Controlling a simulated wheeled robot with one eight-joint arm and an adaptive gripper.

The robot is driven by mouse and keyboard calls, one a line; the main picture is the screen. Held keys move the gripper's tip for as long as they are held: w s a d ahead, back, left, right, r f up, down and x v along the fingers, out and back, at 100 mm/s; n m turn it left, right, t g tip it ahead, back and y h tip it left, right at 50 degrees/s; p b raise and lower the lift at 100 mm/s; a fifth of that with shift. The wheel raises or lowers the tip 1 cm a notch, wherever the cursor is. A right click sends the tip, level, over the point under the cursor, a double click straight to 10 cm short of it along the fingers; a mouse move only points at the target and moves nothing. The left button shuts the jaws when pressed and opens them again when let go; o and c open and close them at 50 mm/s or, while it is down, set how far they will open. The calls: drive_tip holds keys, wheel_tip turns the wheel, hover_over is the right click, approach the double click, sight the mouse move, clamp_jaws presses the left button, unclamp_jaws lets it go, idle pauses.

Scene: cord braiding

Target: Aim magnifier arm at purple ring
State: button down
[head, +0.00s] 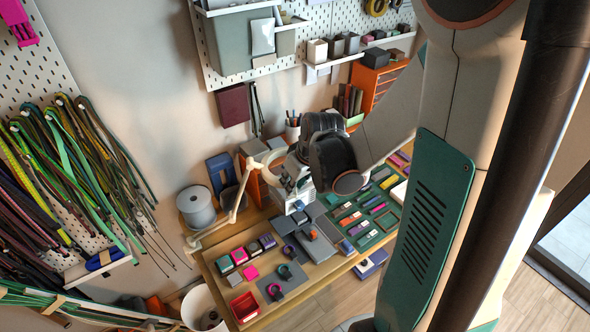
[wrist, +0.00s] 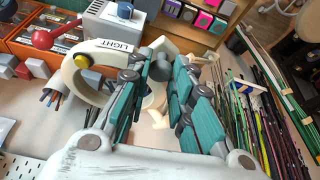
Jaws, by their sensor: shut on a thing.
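The magnifier arm (head: 232,212) is a cream jointed arm that rises from the left side of the workbench. Its round head (wrist: 88,82), marked LIGHT and with a yellow knob, is at the left in the wrist view. My gripper (wrist: 159,78) has its teal fingers closed on a part of the magnifier arm beside this head; the fingers hide most of the grip. In the head view my gripper (head: 284,177) is above the back of the bench. The purple ring (head: 289,251) appears to be the small open ring on a dark pad. A magenta open ring (head: 274,291) lies nearer.
A grey spool (head: 196,207) stands left of the magnifier arm. Colored blocks (head: 240,256) and a red bin (head: 245,307) are at the bench's front left. A green tray (head: 370,215) of small parts lies right. Cords (head: 75,165) hang on the left wall.

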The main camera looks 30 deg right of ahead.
drive_tip(key=s+a+m, duration=0.2)
drive_tip(key=s+a, duration=0.3)
drive_tip(key=a, duration=0.1)
drive_tip(key=shift+s+h, duration=0.35)
drive_tip(key=shift+h, duration=0.05)
drive_tip(key=c, duration=1.4)
unclamp_jaws()
drive_tip(key=shift+c, duration=0.2)
